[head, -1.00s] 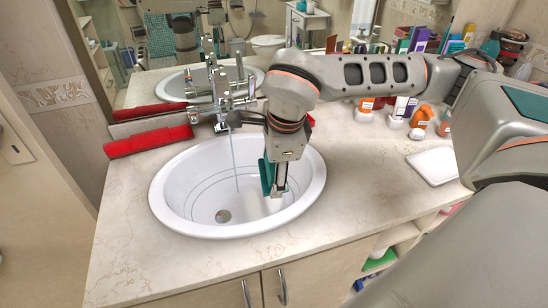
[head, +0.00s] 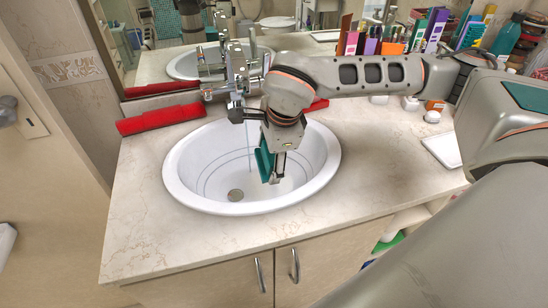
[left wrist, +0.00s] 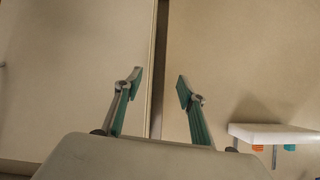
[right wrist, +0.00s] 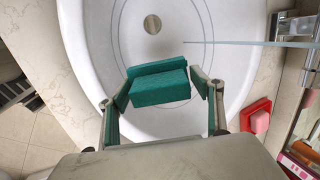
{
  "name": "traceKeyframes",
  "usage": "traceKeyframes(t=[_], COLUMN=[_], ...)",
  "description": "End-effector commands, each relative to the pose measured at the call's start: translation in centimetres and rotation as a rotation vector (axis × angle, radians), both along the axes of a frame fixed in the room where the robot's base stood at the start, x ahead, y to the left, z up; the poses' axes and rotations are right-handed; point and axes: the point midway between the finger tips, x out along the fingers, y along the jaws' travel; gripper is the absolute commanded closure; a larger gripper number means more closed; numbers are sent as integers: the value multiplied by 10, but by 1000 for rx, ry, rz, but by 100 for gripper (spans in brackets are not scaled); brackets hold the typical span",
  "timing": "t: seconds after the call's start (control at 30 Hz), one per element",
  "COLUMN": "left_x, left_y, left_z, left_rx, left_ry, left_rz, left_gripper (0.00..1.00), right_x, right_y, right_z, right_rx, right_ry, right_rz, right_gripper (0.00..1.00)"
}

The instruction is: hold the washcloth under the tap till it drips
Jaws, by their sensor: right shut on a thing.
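The teal washcloth (right wrist: 158,84) looks like a folded block. My right gripper (right wrist: 166,88) is shut on it, one finger at each side. In the head view my right gripper (head: 270,172) holds the cloth (head: 262,162) low inside the white basin (head: 185,190). The chrome tap (head: 236,85) is running. Its thin water stream (head: 249,150) falls just left of the cloth; in the right wrist view the stream (right wrist: 240,43) passes beside it, apart. I see no drips. My left gripper (left wrist: 158,85) is open and empty, before the cabinet doors.
A red folded thing (head: 160,119) lies left of the basin. Bottles and boxes (head: 400,40) crowd the counter's back right, with a white tray (head: 440,148) in front. A red soap dish (right wrist: 257,120) stands near the basin. The front-left counter (head: 140,220) is clear.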

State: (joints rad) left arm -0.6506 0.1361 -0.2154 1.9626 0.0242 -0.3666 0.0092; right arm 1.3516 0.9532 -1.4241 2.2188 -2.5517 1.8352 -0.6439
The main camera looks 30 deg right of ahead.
Motion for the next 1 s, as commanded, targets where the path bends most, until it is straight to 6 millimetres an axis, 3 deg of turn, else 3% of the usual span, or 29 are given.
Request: traceKeyframes(t=[0.5, 1.0], left_x=[-2, -6], left_y=[2, 3], left_z=[-35, -55], left_rx=[5, 7], left_ry=[7, 21], left_rz=[1, 0], left_gripper=[60, 60], right_x=[35, 81], right_y=[1, 3], right_z=[-48, -69], right_rx=[1, 0], right_ry=[2, 1], right_rz=[-2, -2], right_gripper=[52, 52])
